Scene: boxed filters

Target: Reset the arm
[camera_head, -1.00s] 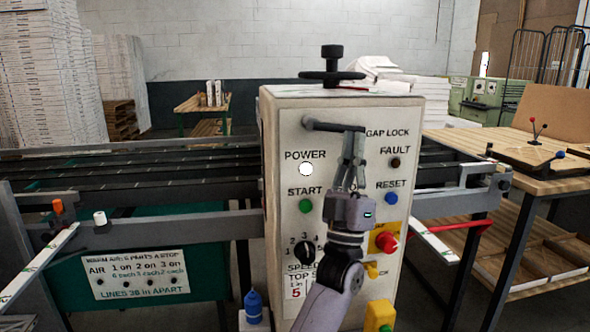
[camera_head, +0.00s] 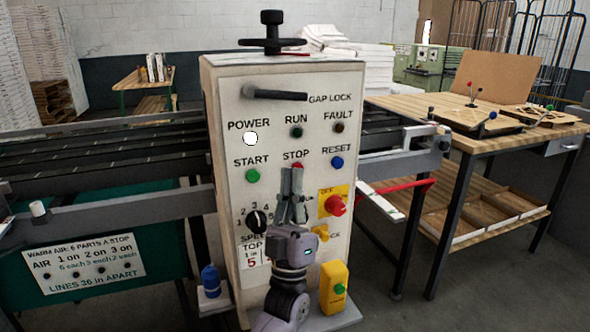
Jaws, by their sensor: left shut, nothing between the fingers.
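My left gripper (camera_head: 291,190) is shut and empty. It points up in front of the lower middle of the white control panel (camera_head: 232,115), below the STOP label, and hides what lies behind it. I cannot tell whether it touches the panel. The black GAP LOCK handle (camera_head: 277,94) lies about level near the panel's top, apart from the gripper. The white POWER lamp (camera_head: 250,139) is bright. The green START button (camera_head: 253,176), the blue RESET button (camera_head: 337,162) and the red knob on yellow (camera_head: 335,205) are in plain view. My right gripper is not in view.
A yellow box with a green button (camera_head: 334,288) and a blue bottle (camera_head: 211,280) stand at the panel's foot. Machine rails run left and right of the panel. A wooden workbench (camera_head: 400,105) stands at right, with open floor in front of it.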

